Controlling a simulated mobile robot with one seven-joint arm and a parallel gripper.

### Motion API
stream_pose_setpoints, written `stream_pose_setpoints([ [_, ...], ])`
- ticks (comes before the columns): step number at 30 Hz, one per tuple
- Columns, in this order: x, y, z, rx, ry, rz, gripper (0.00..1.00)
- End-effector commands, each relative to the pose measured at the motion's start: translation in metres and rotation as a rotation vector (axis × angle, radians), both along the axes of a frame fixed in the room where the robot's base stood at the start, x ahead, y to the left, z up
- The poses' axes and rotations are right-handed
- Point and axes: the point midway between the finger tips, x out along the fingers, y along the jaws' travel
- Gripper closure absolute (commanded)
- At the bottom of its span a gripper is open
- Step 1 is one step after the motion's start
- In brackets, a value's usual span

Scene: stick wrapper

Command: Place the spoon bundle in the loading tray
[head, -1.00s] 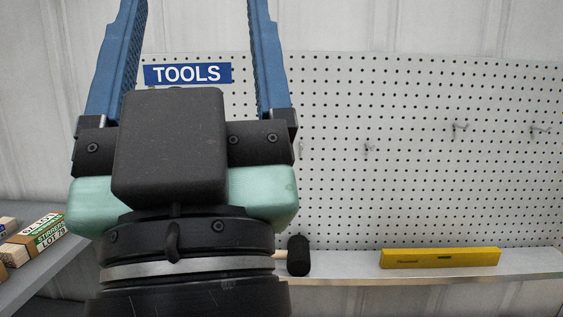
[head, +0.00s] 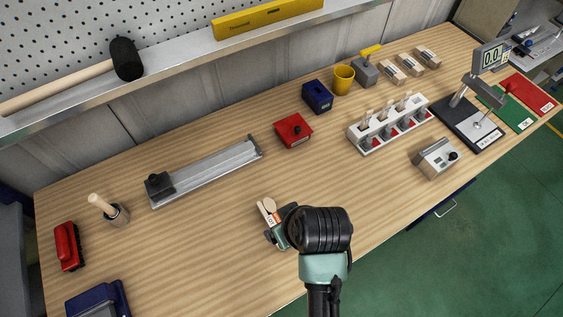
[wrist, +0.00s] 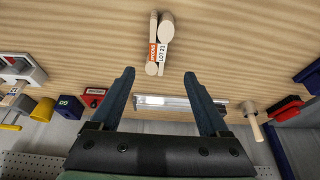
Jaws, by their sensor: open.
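The spoon bundle (head: 268,211), pale wooden spoons with an orange-and-white band marked LOT 21, lies on the bench near its front edge. In the wrist view the bundle (wrist: 159,46) lies ahead of the fingertips, in line with the gap between them. My gripper (wrist: 158,77) is open with two blue fingers apart and nothing between them. In the head view my wrist hides most of the fingers, just right of the bundle. A long metal channel with a dark block at its left end, seemingly the loading tray (head: 205,172), lies behind and left of the bundle.
A red box (head: 294,131), a blue box (head: 317,97) and a yellow cup (head: 343,79) stand behind. A white rack (head: 391,125) and a scale (head: 470,125) are at right. The bench between bundle and channel is clear.

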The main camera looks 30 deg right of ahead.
Motion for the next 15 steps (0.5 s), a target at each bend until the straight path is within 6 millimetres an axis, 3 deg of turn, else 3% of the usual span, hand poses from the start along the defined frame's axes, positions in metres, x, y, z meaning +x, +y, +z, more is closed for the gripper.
stream_pose_setpoints([
  [9, 0.02, 0.001, -0.048, 0.001, 0.003, 0.0, 0.21],
  [15, 0.028, 0.0, -0.064, -0.001, -0.001, 0.001, 0.21],
])
